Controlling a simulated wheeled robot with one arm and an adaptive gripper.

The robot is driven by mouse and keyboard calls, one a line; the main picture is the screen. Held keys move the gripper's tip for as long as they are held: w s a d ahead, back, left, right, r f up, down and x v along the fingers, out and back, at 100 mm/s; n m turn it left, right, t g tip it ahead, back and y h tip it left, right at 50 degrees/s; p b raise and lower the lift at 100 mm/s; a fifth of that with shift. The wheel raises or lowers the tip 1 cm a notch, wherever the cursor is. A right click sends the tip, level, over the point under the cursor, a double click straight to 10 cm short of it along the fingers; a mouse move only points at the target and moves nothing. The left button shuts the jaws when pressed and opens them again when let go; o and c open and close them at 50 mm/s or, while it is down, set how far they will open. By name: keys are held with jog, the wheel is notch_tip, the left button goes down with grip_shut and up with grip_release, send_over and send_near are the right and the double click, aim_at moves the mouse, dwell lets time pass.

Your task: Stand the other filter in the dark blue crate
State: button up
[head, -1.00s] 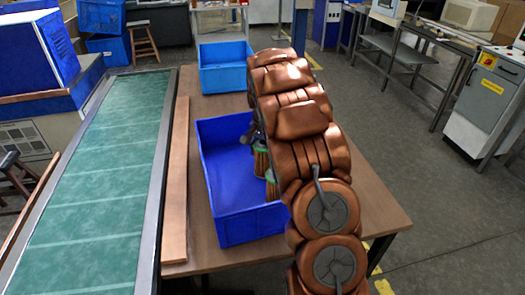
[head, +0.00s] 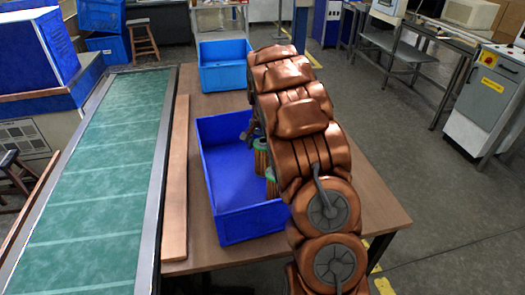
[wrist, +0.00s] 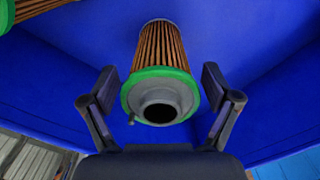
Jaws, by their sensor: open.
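The dark blue crate (head: 237,222) stands on the wooden table. Part of the other filter (wrist: 35,8) shows at the top left.
A light blue crate (head: 225,78) stands behind on the same table. A wooden strip (head: 176,180) and a green conveyor (head: 105,170) run along the left. Bare tabletop (head: 375,205) lies right of my arm.

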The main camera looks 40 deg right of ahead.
notch_tip(320, 180, up, 11)
jog(key=shift+r+b, duration=0.15)
jog(key=shift+b, duration=1.05)
jog(key=shift+r, duration=0.2)
jog(key=shift+s+a, duration=0.15)
jog(key=shift+a, duration=0.05)
jog(key=s+a+r+n, duration=0.2)
jog(key=s+a+n, duration=0.4)
jog(key=s+a, duration=0.95)
jog(key=s+a+f+n, duration=0.2)
jog(key=s+a, duration=0.1)
jog(key=s, duration=0.4)
jog(key=s+a+f+n+g, duration=0.1)
jog(key=s+a+f+n, duration=0.1)
jog(key=s, duration=0.6)
jog(key=s+a+f+n, duration=0.2)
jog(key=s+a+n, duration=0.1)
jog(key=s, duration=0.4)
jog(key=shift+s+a+f+g, duration=0.35)
jog(key=shift+a+f+g, duration=0.05)
jog(key=shift+a, duration=0.2)
